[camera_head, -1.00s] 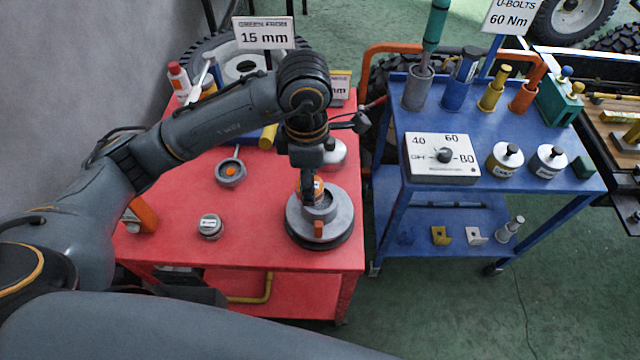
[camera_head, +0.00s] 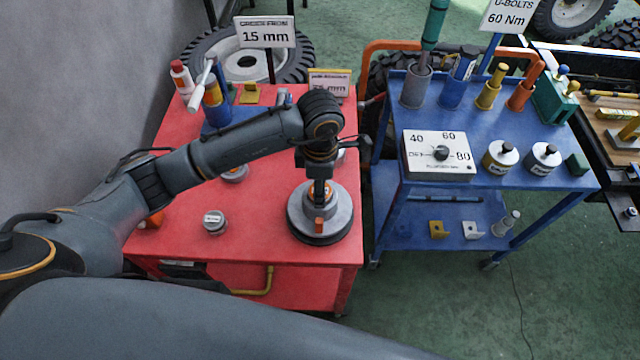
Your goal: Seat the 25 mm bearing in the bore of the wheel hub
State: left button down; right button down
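The wheel hub (camera_head: 338,222) is a grey stepped disc on a dark round base at the red table's front right. An orange piece shows on its front. My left gripper (camera_head: 319,198) points straight down over the hub's middle, its tips at or just above the raised centre. A small orange patch shows at the fingers. The gripper and arm hide the bore, so I cannot tell whether the bearing is in it or between the fingers. A small grey labelled cylinder (camera_head: 214,222) stands left of the hub; its label is unreadable. My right gripper is not in view.
The red table (camera_head: 262,222) also bears a grey round part (camera_head: 236,173) partly behind my arm, a blue bin (camera_head: 216,128), bottles and signs. A blue cart (camera_head: 420,193) with tools and a dial box (camera_head: 438,155) stands to the right. The table's front middle is clear.

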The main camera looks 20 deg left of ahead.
pick_arm(q)
jog(key=c, duration=1)
grip_release()
jog(key=shift+f, duration=0.2)
jog(key=shift+c, duration=0.2)
jog(key=o, duration=0.4)
jog(key=shift+r, duration=0.1)
jog(key=shift+o, duration=0.2)
jog(key=shift+r, duration=0.55)
notch_tip(320, 180, up, 11)
jog(key=b, duration=0.3)
jog(key=shift+s, duration=0.1)
